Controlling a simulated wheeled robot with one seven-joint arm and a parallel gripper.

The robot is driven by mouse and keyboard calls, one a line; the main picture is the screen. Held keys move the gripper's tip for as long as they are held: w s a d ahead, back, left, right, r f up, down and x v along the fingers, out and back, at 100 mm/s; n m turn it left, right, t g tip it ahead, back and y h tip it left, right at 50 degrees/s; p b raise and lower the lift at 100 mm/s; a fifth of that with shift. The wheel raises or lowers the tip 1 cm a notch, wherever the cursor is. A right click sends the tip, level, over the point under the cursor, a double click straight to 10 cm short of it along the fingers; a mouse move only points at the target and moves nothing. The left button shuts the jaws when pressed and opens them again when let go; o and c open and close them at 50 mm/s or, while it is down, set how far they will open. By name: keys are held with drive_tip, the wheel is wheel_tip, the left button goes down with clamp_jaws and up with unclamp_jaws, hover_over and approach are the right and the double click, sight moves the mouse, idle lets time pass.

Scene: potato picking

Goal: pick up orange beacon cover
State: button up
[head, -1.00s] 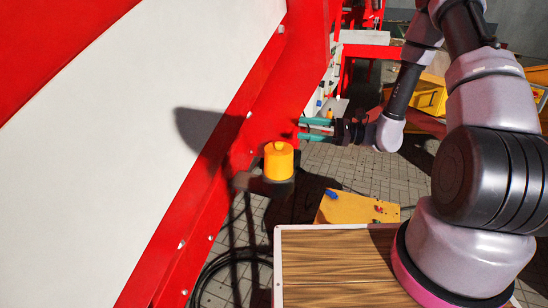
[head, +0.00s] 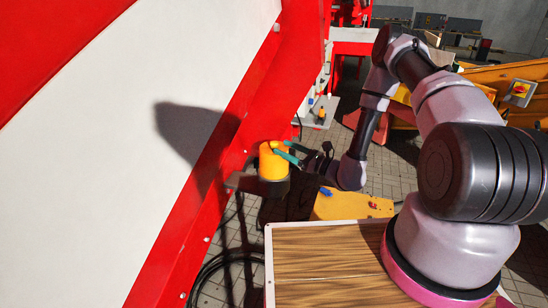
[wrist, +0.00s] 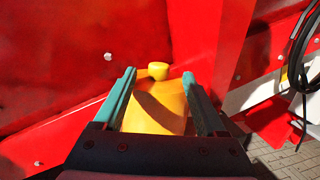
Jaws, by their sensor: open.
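The orange beacon cover (head: 273,165) is a yellow-orange cylinder with a small knob on top. It stands upright on a dark base beside the red machine panel in the head view. In the wrist view, the cover (wrist: 158,108) shows between the two teal fingers, with its knob just beyond the fingertips. My gripper (head: 280,149) is open at the top of the cover, with its fingers to either side of it. I cannot tell whether a finger touches it. The lower part of the cover is hidden by the gripper body in the wrist view.
The red and white machine wall (head: 110,130) rises close on the left. A wooden-topped surface (head: 325,265) lies in front, with a small yellow platform (head: 348,205) behind it. Black cables (head: 213,275) hang low on the left. A grey shelf (head: 322,112) with small items stands beyond.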

sight(278, 145)
drive_tip(key=x, duration=0.5)
drive_tip(key=shift+s, duration=0.1)
clamp_jaws()
idle(1.2)
